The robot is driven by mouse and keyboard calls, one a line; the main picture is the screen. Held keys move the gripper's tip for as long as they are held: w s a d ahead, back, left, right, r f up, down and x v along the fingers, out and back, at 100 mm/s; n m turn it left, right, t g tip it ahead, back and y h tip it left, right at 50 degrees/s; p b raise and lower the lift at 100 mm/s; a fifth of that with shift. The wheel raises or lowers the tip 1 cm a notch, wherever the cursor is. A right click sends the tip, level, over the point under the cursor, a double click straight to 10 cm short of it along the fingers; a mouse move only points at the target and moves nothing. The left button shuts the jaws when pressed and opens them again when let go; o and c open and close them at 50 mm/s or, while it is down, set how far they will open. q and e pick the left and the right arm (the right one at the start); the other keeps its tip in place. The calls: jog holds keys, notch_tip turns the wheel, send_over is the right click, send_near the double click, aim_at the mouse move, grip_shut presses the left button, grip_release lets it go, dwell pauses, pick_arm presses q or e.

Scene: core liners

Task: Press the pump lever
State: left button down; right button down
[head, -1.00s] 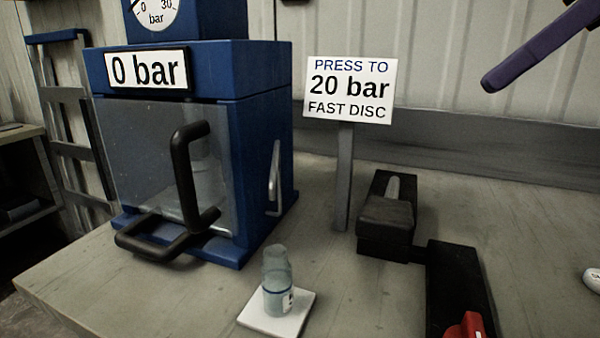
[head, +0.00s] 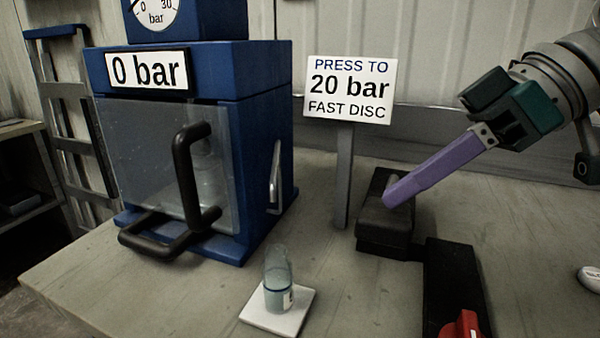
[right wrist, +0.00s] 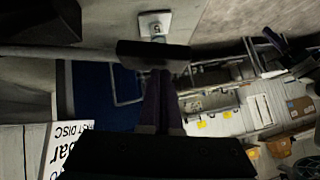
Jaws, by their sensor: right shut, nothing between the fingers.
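The pump (head: 383,240) is a low black block on the bench, right of the sign post. Its dark lever pad (head: 374,218) lies on top. My right gripper (head: 390,202) comes in from the upper right, its long purple fingers shut together and empty. The blue press (head: 262,130) reads 0 bar. My left gripper is not in view.
A sign (head: 350,90) reading "PRESS TO 20 bar FAST DISC" stands close left of the fingers. A small bottle (head: 278,285) stands on a white plate (head: 258,318). A black box (head: 450,275) with a red part (head: 465,326) lies right of the pump.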

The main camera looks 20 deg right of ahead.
notch_tip(320, 180, down, 7)
jog(key=s+a, duration=0.1)
jog(key=shift+s+h+b, duration=0.3)
dwell(0.4)
jog(key=shift+t, duration=0.3)
jog(key=r+p, duration=0.2)
jog(key=r, duration=0.1)
jog(key=r+p, duration=0.3)
jog(key=shift+d+p, duration=0.2)
jog(key=shift+p, duration=0.1)
jog(key=v, duration=0.9)
jog(key=shift+s+a+p, duration=0.3)
jog(key=shift+p, duration=0.05)
dwell(1.8)
